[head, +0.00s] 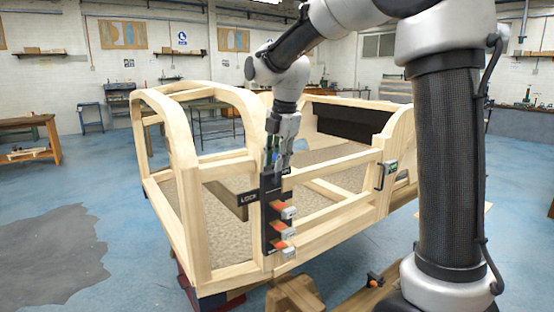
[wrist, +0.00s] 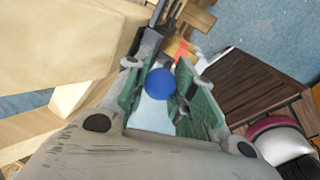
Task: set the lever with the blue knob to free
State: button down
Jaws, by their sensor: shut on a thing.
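The lever's blue knob (wrist: 161,83) shows in the wrist view between the two green-padded fingers of my gripper (wrist: 160,95), which is shut on it. In the head view my gripper (head: 277,160) is at the top of a dark lever panel (head: 268,215) on the front post of the wooden frame. The blue knob is hidden there by the fingers. Below it on the panel, several levers with orange parts (head: 281,206) stick out to the right. A "LOCK" label (head: 248,198) is at the panel's left. I cannot read a free label.
The wooden bodyframe (head: 198,225) surrounds the panel, with rails left and right of it. A second small dark fitting (head: 386,174) is on the right rail. A wooden trestle (head: 293,296) stands below. The blue floor at left is open.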

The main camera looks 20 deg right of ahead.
jog(key=c, duration=1.4)
grip_release()
jog(key=shift+f, duration=0.1)
jog(key=shift+c, duration=0.2)
notch_tip(320, 180, up, 12)
jog(key=s, duration=0.2)
jog(key=shift+d, duration=0.45)
jog(key=shift+f, duration=0.1)
